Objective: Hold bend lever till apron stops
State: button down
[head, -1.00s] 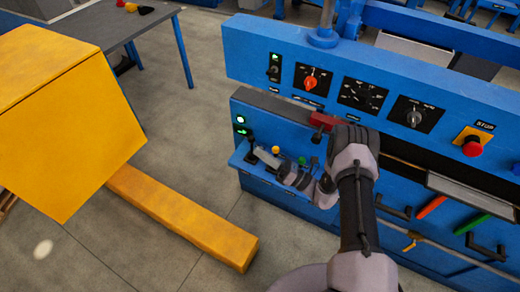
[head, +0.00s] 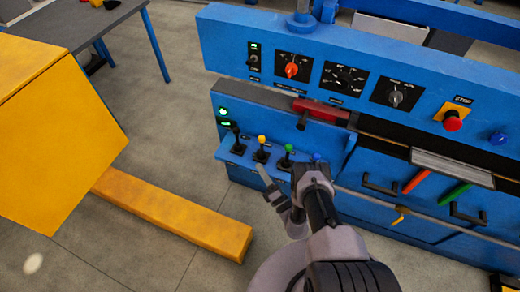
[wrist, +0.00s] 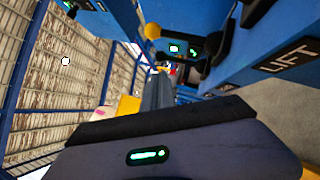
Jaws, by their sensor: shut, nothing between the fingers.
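A row of levers stands on a blue ledge of the machine: a black-knobbed lever (head: 235,130), a yellow-knobbed lever (head: 262,149), a green-knobbed lever (head: 287,155) and a blue-knobbed lever (head: 316,157). I cannot read which one is the bend lever. My gripper (head: 263,174) is shut and empty, in front of and below the ledge, apart from the levers. In the wrist view my gripper (wrist: 160,88) points past the yellow knob (wrist: 152,31), with a LIFT label (wrist: 291,56) at the right. The apron cannot be made out clearly.

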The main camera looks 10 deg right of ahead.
aim_at(262, 148)
jog(key=w+d+r+b, duration=0.1)
jog(key=w+r+b, duration=0.2)
jog(key=w, duration=0.4)
jog(key=shift+d, duration=0.2)
jog(key=shift+w+r, duration=0.1)
